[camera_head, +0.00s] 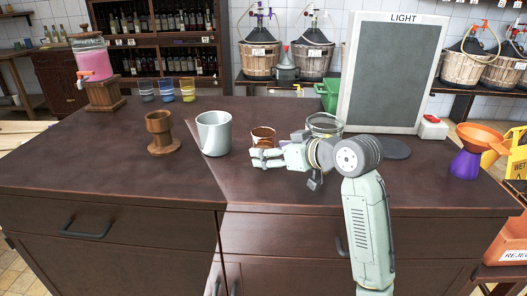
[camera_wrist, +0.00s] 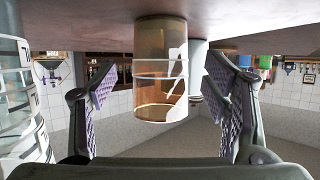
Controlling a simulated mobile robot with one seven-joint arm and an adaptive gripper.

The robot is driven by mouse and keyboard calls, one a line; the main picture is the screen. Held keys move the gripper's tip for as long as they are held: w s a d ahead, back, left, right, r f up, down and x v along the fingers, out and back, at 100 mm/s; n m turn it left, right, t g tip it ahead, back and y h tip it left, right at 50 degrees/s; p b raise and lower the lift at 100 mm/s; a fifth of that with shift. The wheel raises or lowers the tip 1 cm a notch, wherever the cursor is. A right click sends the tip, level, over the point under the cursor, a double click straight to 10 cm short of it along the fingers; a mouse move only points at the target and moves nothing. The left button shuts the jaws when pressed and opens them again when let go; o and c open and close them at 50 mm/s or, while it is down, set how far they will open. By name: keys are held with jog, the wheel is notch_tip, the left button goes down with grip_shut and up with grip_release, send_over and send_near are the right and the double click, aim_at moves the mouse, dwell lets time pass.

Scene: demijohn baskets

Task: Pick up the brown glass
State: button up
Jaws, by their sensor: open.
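The brown glass (camera_head: 264,137) stands on the dark brown counter, just right of the light grey mug. My gripper (camera_head: 262,157) is close to it on the near side, low over the counter, with the arm reaching in from the right. In the wrist view, which looks upside down, the see-through brown glass (camera_wrist: 161,80) is in the middle. The open fingers of my gripper (camera_wrist: 163,100) show to its left and right, with a gap on each side. The glass looks beyond or just between the fingertips; I cannot tell how deep.
The grey mug (camera_head: 214,134) and a brown wooden cup (camera_head: 161,132) stand to the left. A clear glass jar (camera_head: 325,125) stands close behind my wrist, and a large grey panel (camera_head: 392,75) rises behind. The counter's front left (camera_head: 120,180) is clear.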

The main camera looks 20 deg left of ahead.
jog(key=shift+p+x, duration=0.35)
jog(key=shift+x, duration=1.65)
jog(key=shift+c, duration=0.5)
jog(key=c, duration=1.5)
jog(key=shift+r, duration=0.25)
